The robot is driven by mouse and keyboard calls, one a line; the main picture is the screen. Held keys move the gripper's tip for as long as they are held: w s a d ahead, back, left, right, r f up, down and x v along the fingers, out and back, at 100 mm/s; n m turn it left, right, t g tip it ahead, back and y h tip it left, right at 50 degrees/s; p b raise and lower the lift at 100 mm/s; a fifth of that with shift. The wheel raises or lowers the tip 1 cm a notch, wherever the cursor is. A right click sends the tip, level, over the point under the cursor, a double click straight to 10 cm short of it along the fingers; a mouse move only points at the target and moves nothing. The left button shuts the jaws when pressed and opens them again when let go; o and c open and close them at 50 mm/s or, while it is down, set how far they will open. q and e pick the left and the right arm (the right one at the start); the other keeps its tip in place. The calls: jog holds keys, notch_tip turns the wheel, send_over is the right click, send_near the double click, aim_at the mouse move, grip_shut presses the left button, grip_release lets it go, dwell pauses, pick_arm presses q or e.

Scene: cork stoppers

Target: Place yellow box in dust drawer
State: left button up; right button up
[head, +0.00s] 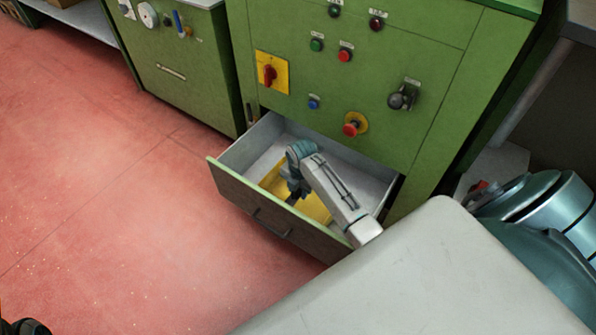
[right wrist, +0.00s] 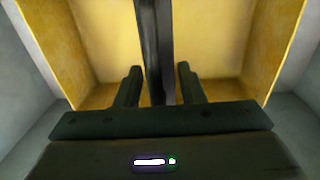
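The yellow box (head: 270,181) sits inside the pulled-out dust drawer (head: 228,187), within its grey walls. My right gripper (head: 293,198) reaches down into the box and hides part of it. In the right wrist view, the yellow box (right wrist: 225,40) opens out below the right gripper (right wrist: 160,72). Its two fingers stand apart, either side of a dark bar (right wrist: 154,35) that crosses the box. A small gap shows between the bar and the right-hand finger.
The green cabinet (head: 440,150) with buttons and knobs rises behind the drawer. A lower green cabinet (head: 190,70) stands to its left. The red floor (head: 110,220) left of the drawer is mostly clear. A grey workbench stands at the upper right.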

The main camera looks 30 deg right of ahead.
jog(key=shift+o, duration=1.1)
